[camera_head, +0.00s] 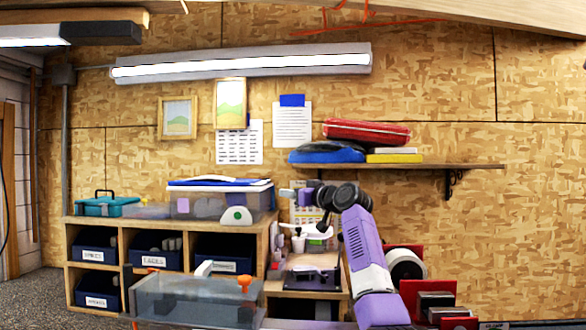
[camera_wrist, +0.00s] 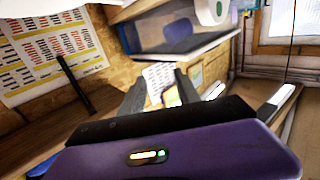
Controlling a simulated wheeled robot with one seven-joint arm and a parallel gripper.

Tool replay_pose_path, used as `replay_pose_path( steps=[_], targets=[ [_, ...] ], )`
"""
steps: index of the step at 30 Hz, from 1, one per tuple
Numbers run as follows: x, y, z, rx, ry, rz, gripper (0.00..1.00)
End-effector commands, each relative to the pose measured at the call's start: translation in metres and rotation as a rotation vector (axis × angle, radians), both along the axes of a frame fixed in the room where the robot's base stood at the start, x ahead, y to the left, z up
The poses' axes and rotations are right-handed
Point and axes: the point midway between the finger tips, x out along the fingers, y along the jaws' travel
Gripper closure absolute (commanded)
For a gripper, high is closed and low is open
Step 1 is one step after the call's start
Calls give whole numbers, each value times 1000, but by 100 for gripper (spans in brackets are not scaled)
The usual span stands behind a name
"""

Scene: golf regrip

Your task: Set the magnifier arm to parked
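A white, ring-like head with a green tint (camera_head: 318,231) stands over the small bench, below and right of my gripper. It looks like the magnifier, but its arm and joint are mostly hidden behind my arm, so I cannot tell its setting. My gripper (camera_head: 284,193) is raised above the bench and points left. In the wrist view its two dark fingers (camera_wrist: 162,90) are apart, with nothing visibly held between them.
A clear lidded bin (camera_head: 205,202) and a white round item with a green centre (camera_head: 237,216) stand on the cubby unit (camera_head: 122,224), left of my gripper. A grey translucent tub (camera_head: 190,300) is in front. A wall shelf (camera_head: 440,167) is above right.

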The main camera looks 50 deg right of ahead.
Motion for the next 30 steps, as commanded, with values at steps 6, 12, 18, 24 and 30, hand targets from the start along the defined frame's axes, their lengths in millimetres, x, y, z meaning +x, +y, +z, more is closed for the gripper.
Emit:
replay_pose_path(
  steps=[6, 12, 18, 24, 30],
  targets=[
    [-1, 0, 51, -2, -3, -1, 61],
    [-1, 0, 81, 0, 1, -1, 61],
    [-1, 0, 94, 0, 1, -1, 61],
    [-1, 0, 95, 1, 1, -1, 61],
    [-2, -1, 92, -10, 5, -3, 85]
  ],
)
